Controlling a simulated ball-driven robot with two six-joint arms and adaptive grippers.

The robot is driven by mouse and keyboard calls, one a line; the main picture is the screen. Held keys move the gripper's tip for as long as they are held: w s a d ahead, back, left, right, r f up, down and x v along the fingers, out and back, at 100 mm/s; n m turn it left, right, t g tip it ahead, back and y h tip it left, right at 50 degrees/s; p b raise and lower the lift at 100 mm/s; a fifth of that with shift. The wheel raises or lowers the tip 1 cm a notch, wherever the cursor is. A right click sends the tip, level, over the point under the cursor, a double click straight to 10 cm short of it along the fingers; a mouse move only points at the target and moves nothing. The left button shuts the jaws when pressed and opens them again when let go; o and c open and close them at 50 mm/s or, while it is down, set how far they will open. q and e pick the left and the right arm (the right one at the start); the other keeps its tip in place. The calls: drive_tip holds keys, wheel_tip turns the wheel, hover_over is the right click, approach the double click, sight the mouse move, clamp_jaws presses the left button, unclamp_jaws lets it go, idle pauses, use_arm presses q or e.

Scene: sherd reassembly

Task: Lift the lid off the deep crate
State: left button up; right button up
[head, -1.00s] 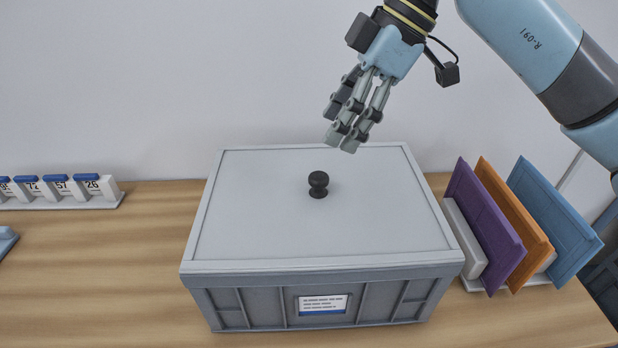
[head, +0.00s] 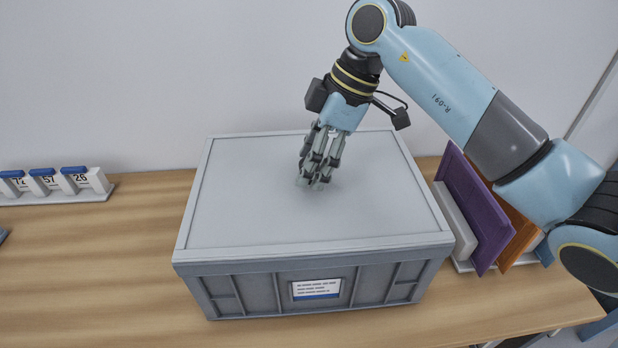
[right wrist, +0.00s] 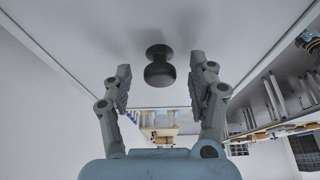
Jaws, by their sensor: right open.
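The deep crate (head: 240,292) is a grey box with a label on its front, standing on the wooden table. Its flat grey lid (head: 240,205) lies on top and closes it. My right gripper (head: 313,183) points down over the lid's middle and hides the knob in the head view. In the right wrist view the dark round knob (right wrist: 160,68) stands on the lid between the two open fingers (right wrist: 163,78), with a gap on each side. My left gripper is not in view.
A rack at the right holds a purple panel (head: 470,215), an orange panel (head: 512,238) and a blue one, close beside the crate. A white rack of numbered tags (head: 60,185) stands at the left. The table (head: 110,270) left of the crate is clear.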

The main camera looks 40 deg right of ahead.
clamp_jaws()
idle(0.3)
drive_tip(key=shift+r, duration=0.1)
